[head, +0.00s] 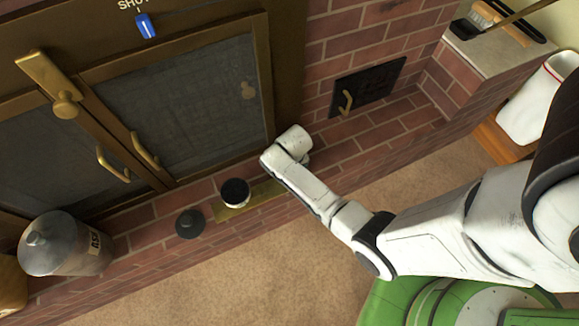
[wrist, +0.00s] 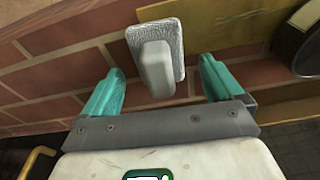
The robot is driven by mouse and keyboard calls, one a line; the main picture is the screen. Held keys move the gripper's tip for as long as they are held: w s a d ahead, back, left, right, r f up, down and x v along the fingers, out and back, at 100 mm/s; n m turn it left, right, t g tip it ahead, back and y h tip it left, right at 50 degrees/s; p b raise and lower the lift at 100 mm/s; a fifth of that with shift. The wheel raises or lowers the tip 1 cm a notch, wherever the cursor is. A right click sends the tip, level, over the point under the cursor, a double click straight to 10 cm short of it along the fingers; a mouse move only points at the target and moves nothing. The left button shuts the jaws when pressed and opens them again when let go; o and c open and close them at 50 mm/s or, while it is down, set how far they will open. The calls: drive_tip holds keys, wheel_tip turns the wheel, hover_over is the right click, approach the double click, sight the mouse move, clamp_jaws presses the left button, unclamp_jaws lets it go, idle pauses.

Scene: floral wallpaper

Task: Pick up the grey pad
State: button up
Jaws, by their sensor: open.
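The grey pad (wrist: 171,33) shows at the top middle of the wrist view. It is a light grey textured rectangle with a smooth raised grip (wrist: 156,70) on it. It rests by the brass plate on the brick ledge. My gripper (wrist: 158,76) is open, with one teal finger on each side of the grip and visible gaps between. In the head view my white wrist (head: 290,147) is over the ledge, and it hides the fingers and most or all of the pad.
A brass strip (head: 262,198) lies on the brick ledge (head: 160,218). A small pot with dark contents (head: 235,193) and a black lid (head: 189,223) are left of my wrist. A metal ash canister (head: 62,250) stands further left. Glass stove doors (head: 195,105) rise behind.

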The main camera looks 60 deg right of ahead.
wheel_tip(320, 180, down, 2)
drive_tip(key=shift+w+d+f, duration=0.1)
drive_tip(key=c, duration=1.3)
drive_tip(key=shift+r, duration=0.6)
wheel_tip(320, 180, up, 2)
drive_tip(key=shift+r+p, duration=0.25)
drive_tip(key=shift+p, duration=0.35)
drive_tip(key=s+r+p, duration=0.1)
drive_tip(key=s+r, duration=0.2)
drive_tip(key=s, duration=0.1)
drive_tip(key=s+r+p, duration=0.2)
drive_tip(key=s+r, duration=0.1)
drive_tip(key=s, duration=0.2)
drive_tip(key=s+a+r+p, duration=0.1)
drive_tip(key=s+r, duration=0.2)
drive_tip(key=s, duration=0.2)
drive_tip(key=shift+r, duration=0.2)
